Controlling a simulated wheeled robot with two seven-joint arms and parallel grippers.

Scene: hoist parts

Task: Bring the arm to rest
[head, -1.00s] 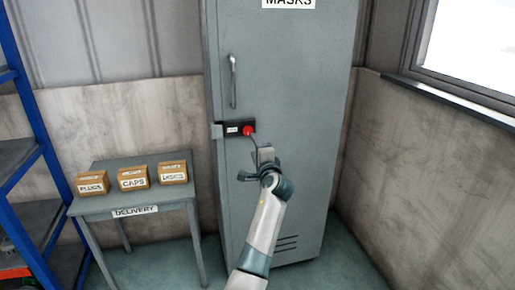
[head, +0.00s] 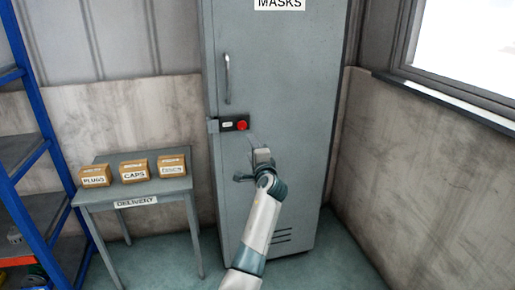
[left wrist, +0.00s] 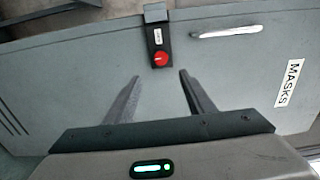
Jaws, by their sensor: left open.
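My left gripper (head: 252,146) is in front of the grey locker (head: 290,90) labelled MASKS. In the left wrist view its two fingers (left wrist: 158,95) are spread apart with nothing between them. A black latch box with a red knob (head: 242,125) is on the locker's left edge, just above the gripper in the head view. The red knob also shows in the left wrist view (left wrist: 160,59), beyond the fingertips and apart from them. The locker door looks closed. My right gripper is in neither view.
A small grey table (head: 180,188) marked DELIVERY stands left of the locker with cardboard boxes labelled PLUGS (head: 95,176), CAPS (head: 134,171) and a third one (head: 171,166). A blue shelf rack (head: 48,150) is at the far left. A window (head: 470,45) is at right.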

